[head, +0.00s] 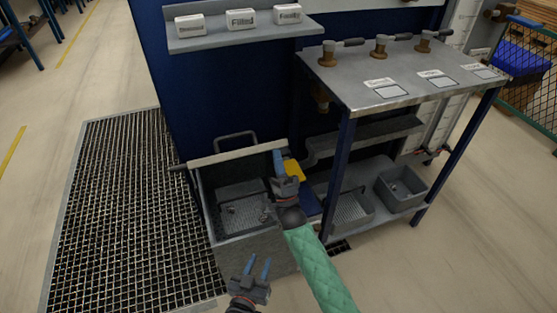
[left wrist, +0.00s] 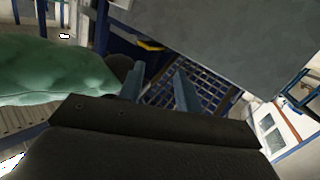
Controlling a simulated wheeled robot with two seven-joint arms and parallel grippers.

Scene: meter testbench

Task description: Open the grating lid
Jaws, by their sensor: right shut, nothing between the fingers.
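A grey open-topped tank (head: 255,252) stands at the lower left of the bench, with a perforated tray (head: 240,212) inside. A pale bar (head: 235,156) crosses its back, with a dark loop handle (head: 236,136) behind it. I cannot tell whether these belong to the grating lid. My right gripper (head: 279,153) is shut and empty at the bar's right end; contact is unclear. My left gripper (head: 259,265) is open and empty in front of the tank. Its spread blue fingers show in the left wrist view (left wrist: 158,88), before a dark grating (left wrist: 200,90).
A large floor grating (head: 105,205) lies left of the tank. The metal bench (head: 400,82) has taps on top and grey basins (head: 402,187) below. A yellow item (head: 294,169) is beside my right gripper. The floor at lower right is clear.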

